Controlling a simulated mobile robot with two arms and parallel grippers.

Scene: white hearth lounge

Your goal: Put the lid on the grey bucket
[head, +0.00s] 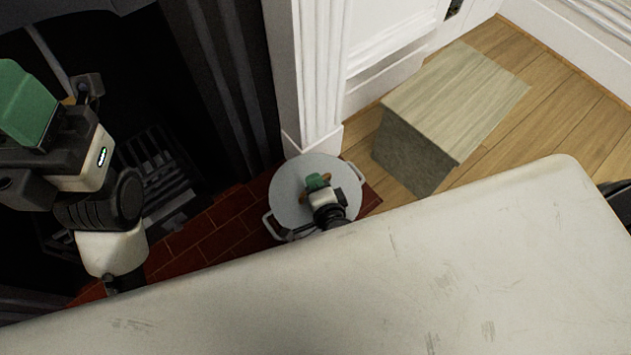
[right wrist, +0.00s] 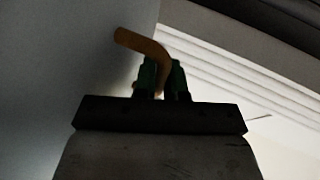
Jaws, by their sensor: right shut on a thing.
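The round grey lid (head: 288,188) lies over the grey bucket (head: 267,226) by the white pillar, seen from above. The bucket's two side handles stick out past the lid, but its rim is hidden, so I cannot tell whether the lid touches it all round. My right gripper (head: 317,181) is over the lid's middle, shut on its tan curved handle. The right wrist view shows that handle (right wrist: 148,46) between the green fingers (right wrist: 162,78), with the lid's grey surface (right wrist: 55,70) at left. My left gripper (head: 28,103) is raised at the far left; its jaw opening is unclear.
The bucket stands on a red brick hearth (head: 215,228) in front of a dark fireplace (head: 170,175). A pale wooden block (head: 455,100) stands to the right on the wood floor (head: 560,110). A large off-white surface (head: 400,275) fills the foreground.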

